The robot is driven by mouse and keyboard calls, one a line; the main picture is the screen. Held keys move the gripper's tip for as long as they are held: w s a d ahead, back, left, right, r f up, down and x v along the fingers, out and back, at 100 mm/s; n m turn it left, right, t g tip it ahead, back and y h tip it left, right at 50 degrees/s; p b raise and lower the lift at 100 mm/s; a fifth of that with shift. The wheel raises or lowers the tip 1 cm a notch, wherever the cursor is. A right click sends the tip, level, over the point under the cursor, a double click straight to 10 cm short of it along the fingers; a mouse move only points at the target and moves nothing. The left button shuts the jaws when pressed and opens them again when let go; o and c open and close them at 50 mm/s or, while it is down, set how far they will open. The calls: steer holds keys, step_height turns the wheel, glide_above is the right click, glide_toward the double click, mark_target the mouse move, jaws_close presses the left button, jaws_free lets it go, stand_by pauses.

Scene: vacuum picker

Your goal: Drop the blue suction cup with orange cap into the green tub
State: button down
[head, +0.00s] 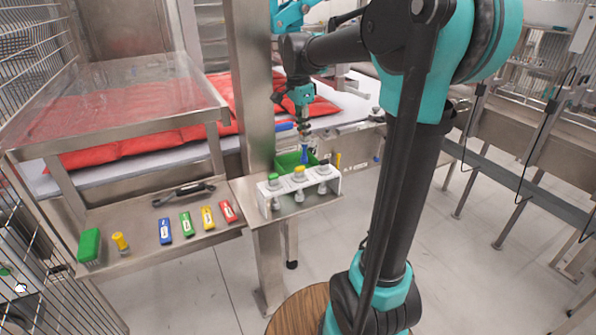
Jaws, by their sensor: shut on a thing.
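The blue suction cup (305,153) hangs below my gripper (304,132) in the head view. My gripper is shut on its upper end and points down. The orange cap cannot be made out; the jaws seem to cover that end. The green tub (284,160) stands just behind the white rack, and its lower front is hidden by the rack. The cup appears over or just inside the tub's opening; I cannot tell its exact height from this one view.
The white rack (320,185) holds several fittings with green, yellow and dark tops. A steel post (254,90) rises close to the left. On the lower steel shelf (140,240) lie a green block (89,245), a yellow fitting (120,241), several coloured packs and a black tool (183,193).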

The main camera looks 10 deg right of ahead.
steer(key=c, duration=1.5)
jaws_free()
steer(key=shift+o, duration=0.2)
step_height(320, 180, up, 12)
steer(key=a, duration=0.1)
steer(key=shift+s+a, duration=0.15)
steer(key=shift+s, duration=0.1)
